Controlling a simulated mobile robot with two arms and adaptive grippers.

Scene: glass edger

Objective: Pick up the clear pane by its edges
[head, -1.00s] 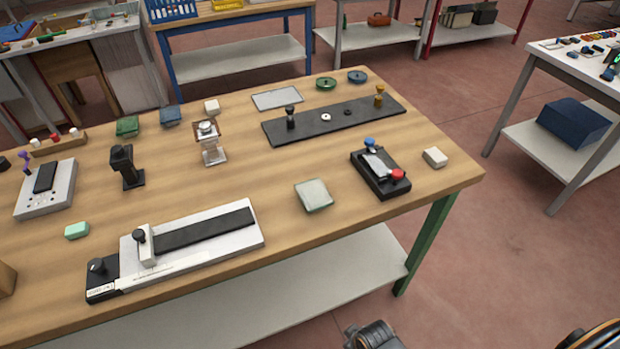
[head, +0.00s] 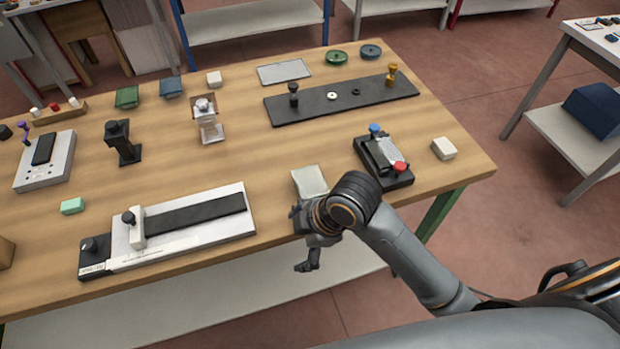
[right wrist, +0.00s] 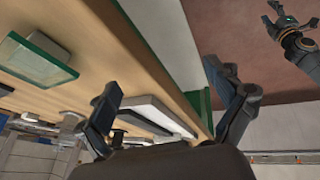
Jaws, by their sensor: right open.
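The clear pane (head: 309,179) is a small pale square lying flat near the front edge of the wooden table (head: 240,170) in the head view. In the right wrist view the pane (right wrist: 40,58) shows large at upper left, see-through with green edges. My right gripper (head: 301,241) is open and empty at the table's front edge, just in front of the pane and apart from it. Its two fingers (right wrist: 165,85) are spread in the right wrist view. What looks like my left gripper (right wrist: 285,22) shows small at upper right there, fingers apart.
A black holder with blue and red knobs (head: 384,160) stands just right of the pane. A white slide fixture (head: 185,226) lies to its left. A white block (head: 444,148) sits near the right corner.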

